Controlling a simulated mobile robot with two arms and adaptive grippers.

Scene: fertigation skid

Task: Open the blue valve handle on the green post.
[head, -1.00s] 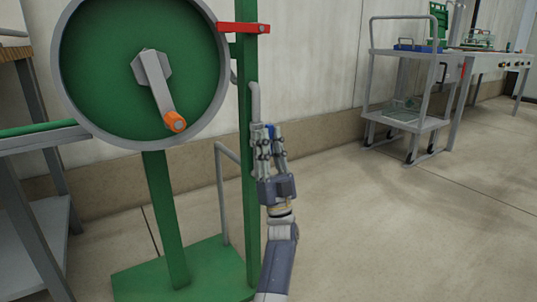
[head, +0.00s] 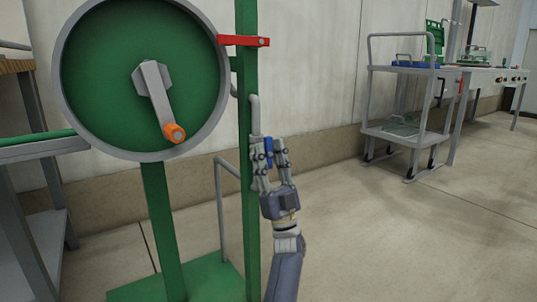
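The green post (head: 249,200) stands left of centre, with a grey pipe (head: 255,112) running down beside it. The blue valve handle (head: 268,152) shows as a small blue patch at the pipe's lower end; most of it is hidden by my fingers. The fingers stand apart; firm contact cannot be made out.
A red handle (head: 245,41) sticks out higher on the post. A large green wheel with a grey rim (head: 218,115) and orange-knobbed crank (head: 174,133) is at left. A grey cart (head: 405,134) stands at back right. The floor on the right is clear.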

